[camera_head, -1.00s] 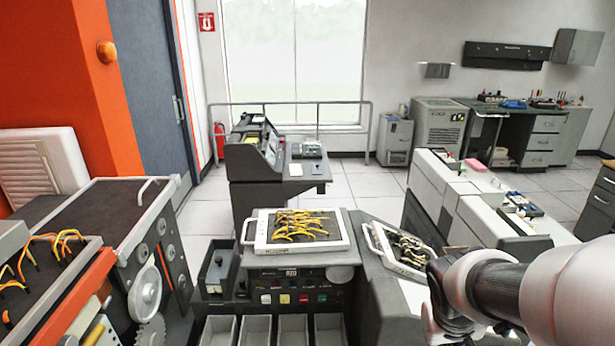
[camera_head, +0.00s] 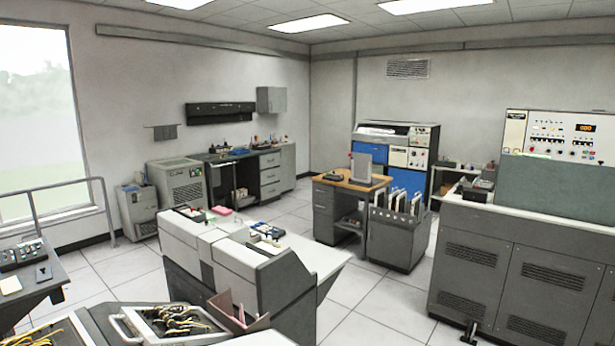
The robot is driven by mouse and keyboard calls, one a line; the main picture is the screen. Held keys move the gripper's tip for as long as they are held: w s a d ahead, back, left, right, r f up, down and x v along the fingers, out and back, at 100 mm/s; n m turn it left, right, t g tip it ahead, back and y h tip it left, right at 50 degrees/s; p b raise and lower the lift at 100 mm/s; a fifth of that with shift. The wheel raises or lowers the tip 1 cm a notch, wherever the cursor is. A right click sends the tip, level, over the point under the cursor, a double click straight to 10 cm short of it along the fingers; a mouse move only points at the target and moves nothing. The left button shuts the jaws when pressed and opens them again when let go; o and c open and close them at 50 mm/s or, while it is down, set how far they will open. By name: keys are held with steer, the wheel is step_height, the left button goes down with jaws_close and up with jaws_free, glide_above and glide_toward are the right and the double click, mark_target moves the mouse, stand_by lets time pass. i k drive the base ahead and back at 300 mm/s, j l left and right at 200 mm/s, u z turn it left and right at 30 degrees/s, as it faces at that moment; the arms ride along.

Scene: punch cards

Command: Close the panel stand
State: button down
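A dark grey rack with several upright white-handled panels (camera_head: 397,236), which may be the panel stand, stands on the floor right of centre. I cannot tell whether it is open or shut. A wired panel in a white frame (camera_head: 132,326) lies at the bottom left on a grey unit, cut off by the lower edge. A small black piece (camera_head: 470,333) at the bottom edge may be the tip of my gripper. Its fingers cannot be made out, and the rest of my arm is out of view. It appears apart from the rack.
A long grey cabinet (camera_head: 521,264) fills the right side. A grey and white machine (camera_head: 262,274) stands in front, left of the rack. A wooden-topped desk (camera_head: 350,181) is behind the rack. Free tiled floor (camera_head: 388,296) lies in front of the rack.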

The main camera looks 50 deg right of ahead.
mark_target(360, 164)
steer(key=z, duration=1.95)
steer(key=i+l+z, duration=0.3)
steer(key=i, duration=0.3)
steer(key=i+z, duration=0.3)
steer(key=i, duration=0.3)
steer(key=i+u, duration=0.2)
steer(key=i, duration=0.5)
steer(key=i+u, duration=0.15)
steer(key=i, duration=0.55)
steer(key=i+l+u, duration=0.2)
steer(key=i, duration=0.5)
steer(key=i+u, duration=0.15)
steer(key=i, duration=0.45)
steer(key=i+u, duration=0.15)
steer(key=i, duration=0.4)
steer(key=i+l+u, duration=0.1)
steer(key=i, duration=0.45)
steer(key=i+l+u, duration=0.15)
steer(key=i+l, duration=0.15)
steer(key=i, duration=0.3)
steer(key=i+j+z, duration=0.45)
steer(key=i+j, duration=0.4)
steer(key=i, duration=0.25)
steer(key=i+j+z, duration=0.45)
steer(key=i+j, duration=0.5)
steer(key=j, duration=0.25)
